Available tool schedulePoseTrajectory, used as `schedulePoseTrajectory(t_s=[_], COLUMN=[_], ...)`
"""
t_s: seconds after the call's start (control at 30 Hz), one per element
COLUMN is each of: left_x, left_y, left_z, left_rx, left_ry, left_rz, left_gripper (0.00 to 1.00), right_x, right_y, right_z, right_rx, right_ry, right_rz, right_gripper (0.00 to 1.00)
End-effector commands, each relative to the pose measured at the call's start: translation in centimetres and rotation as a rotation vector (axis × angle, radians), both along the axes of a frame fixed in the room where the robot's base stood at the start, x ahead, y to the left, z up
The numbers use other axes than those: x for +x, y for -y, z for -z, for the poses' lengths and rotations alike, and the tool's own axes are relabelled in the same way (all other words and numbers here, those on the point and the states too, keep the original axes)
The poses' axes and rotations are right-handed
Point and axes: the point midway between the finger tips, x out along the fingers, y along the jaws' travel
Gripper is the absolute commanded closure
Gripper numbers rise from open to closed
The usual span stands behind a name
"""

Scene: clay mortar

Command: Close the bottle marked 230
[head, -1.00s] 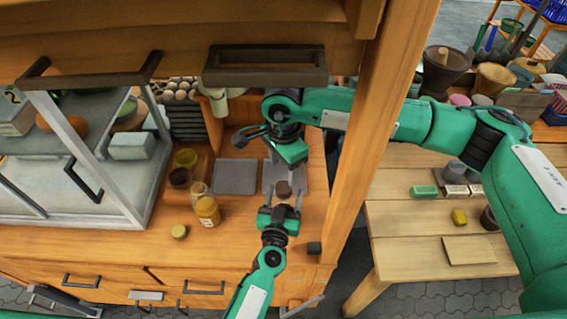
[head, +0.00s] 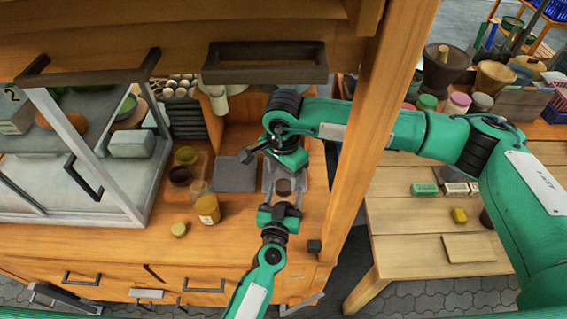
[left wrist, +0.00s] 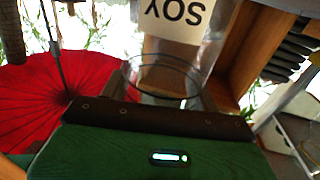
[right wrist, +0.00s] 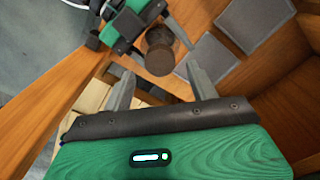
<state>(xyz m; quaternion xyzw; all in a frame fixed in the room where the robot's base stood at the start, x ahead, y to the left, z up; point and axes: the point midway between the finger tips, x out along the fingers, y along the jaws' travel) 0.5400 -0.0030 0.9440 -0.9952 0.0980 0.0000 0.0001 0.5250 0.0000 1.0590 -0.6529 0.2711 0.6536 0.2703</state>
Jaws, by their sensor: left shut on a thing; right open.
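My left gripper (head: 282,201) is shut on a small clear bottle with a dark brown round top (head: 284,187), held over the counter. I cannot tell whether that brown is a lid or contents. It also shows in the right wrist view (right wrist: 158,60). The left wrist view shows a clear glass rim (left wrist: 160,72) and an upside-down "SOY" label (left wrist: 172,16). My right gripper (right wrist: 160,68) is open, its fingers pointing towards the held bottle and apart from it. A yellow-brown bottle (head: 207,209) stands left, a round lid (head: 178,229) near it. I cannot read 230 anywhere.
Two grey square mats lie on the counter, one to the left (head: 235,177). Small pots (head: 186,156) stand behind the yellow-brown bottle. A wooden post (head: 355,165) rises at the right, and a glass-sided case (head: 120,185) stands at the left.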

Motion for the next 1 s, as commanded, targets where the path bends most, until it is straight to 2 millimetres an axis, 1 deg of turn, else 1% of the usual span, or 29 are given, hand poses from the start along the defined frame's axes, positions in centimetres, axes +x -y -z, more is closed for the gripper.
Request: schedulePoseTrajectory(t_s=[0.03, 0.1, 0.23, 0.4, 0.63, 0.67, 0.7, 0.87, 0.9, 1.0], left_x=[0.0, 0.0, 0.0, 0.0, 0.0, 0.0, 0.0, 0.0, 0.0, 0.0], left_y=[0.0, 0.0, 0.0, 0.0, 0.0, 0.0, 0.0, 0.0, 0.0, 0.0], left_z=[0.0, 0.0, 0.0, 0.0, 0.0, 0.0, 0.0, 0.0, 0.0, 0.0], left_rx=[0.0, 0.0, 0.0, 0.0, 0.0, 0.0, 0.0, 0.0, 0.0, 0.0], left_ry=[0.001, 0.0, 0.0, 0.0, 0.0, 0.0, 0.0, 0.0, 0.0, 0.0], left_rz=[0.0, 0.0, 0.0, 0.0, 0.0, 0.0, 0.0, 0.0, 0.0, 0.0], left_gripper=[1.0, 1.0, 1.0, 1.0, 1.0, 1.0, 1.0, 1.0, 1.0, 1.0], right_x=[-0.1, 0.0, 0.0, 0.0, 0.0, 0.0, 0.0, 0.0, 0.0, 0.0], right_y=[0.0, 0.0, 0.0, 0.0, 0.0, 0.0, 0.0, 0.0, 0.0, 0.0], right_z=[0.9, 1.8, 3.2, 3.8, 3.9, 3.9, 3.8, 3.8, 3.8, 3.8], right_rx=[-0.001, 0.0, -0.001, 0.001, 0.001, 0.001, 0.001, 0.001, 0.001, 0.001], right_ry=[-0.002, -0.001, -0.001, 0.001, 0.001, 0.001, 0.001, 0.001, 0.001, 0.001], right_rz=[0.0, 0.0, 0.0, 0.0, 0.0, 0.0, 0.0, 0.0, 0.0, 0.001], right_gripper=[0.41, 0.41, 0.41, 0.41, 0.41, 0.45, 0.53, 0.84, 0.87, 0.87])
